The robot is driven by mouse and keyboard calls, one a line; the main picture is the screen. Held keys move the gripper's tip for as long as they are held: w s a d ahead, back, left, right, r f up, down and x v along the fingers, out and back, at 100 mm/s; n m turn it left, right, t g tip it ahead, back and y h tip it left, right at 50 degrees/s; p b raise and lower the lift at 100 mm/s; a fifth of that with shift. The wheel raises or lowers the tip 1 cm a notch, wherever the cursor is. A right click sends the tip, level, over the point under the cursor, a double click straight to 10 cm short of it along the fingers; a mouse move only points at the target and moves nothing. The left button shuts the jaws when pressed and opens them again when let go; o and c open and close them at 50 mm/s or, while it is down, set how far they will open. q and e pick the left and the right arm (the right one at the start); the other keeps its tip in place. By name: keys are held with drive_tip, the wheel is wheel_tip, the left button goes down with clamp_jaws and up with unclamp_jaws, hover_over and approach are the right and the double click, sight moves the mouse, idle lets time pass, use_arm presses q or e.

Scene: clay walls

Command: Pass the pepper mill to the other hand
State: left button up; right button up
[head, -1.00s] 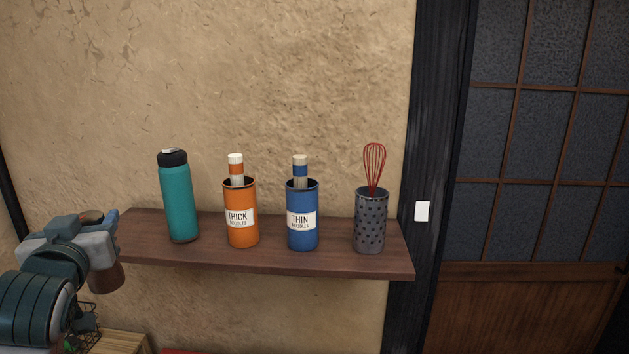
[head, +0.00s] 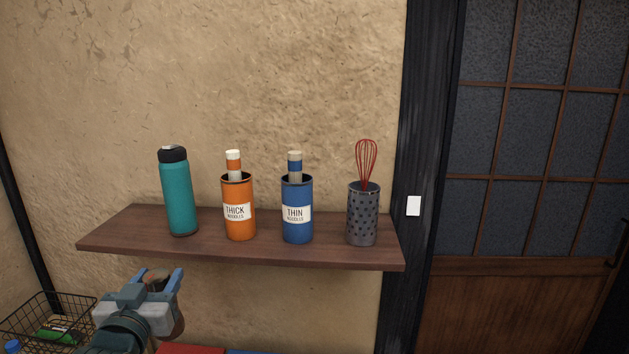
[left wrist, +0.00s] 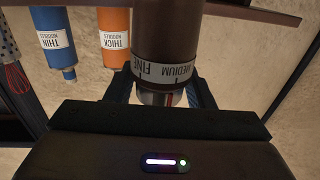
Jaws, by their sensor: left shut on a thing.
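The pepper mill (left wrist: 168,35) is a dark brown cylinder with a pale band reading "FINE" and "MEDIUM". My left gripper (head: 160,277) is shut on it, below and in front of the shelf's left part. In the head view, brown parts of the mill (head: 178,318) show between the fingers and beside the gripper; the rest is hidden. In the left wrist view the scene appears upside down, and the mill stands between the two fingers (left wrist: 160,92). My right gripper is in neither view.
A wooden shelf (head: 240,252) holds a teal bottle (head: 178,200), an orange noodle canister (head: 238,225), a blue noodle canister (head: 297,230) and a dotted holder (head: 362,220) with a red whisk. A wire basket (head: 25,315) stands at lower left.

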use_arm(q)
drive_tip(key=s+d+f, duration=0.2)
drive_tip(key=d+f, duration=0.1)
drive_tip(key=f, duration=0.4)
drive_tip(key=s+d+f+h, duration=0.1)
drive_tip(key=s+d+f, duration=0.2)
drive_tip(key=f, duration=0.4)
drive_tip(key=shift+s+d+f+m, duration=0.3)
drive_tip(key=shift+s+d+f, duration=0.1)
drive_tip(key=shift+d, duration=0.1)
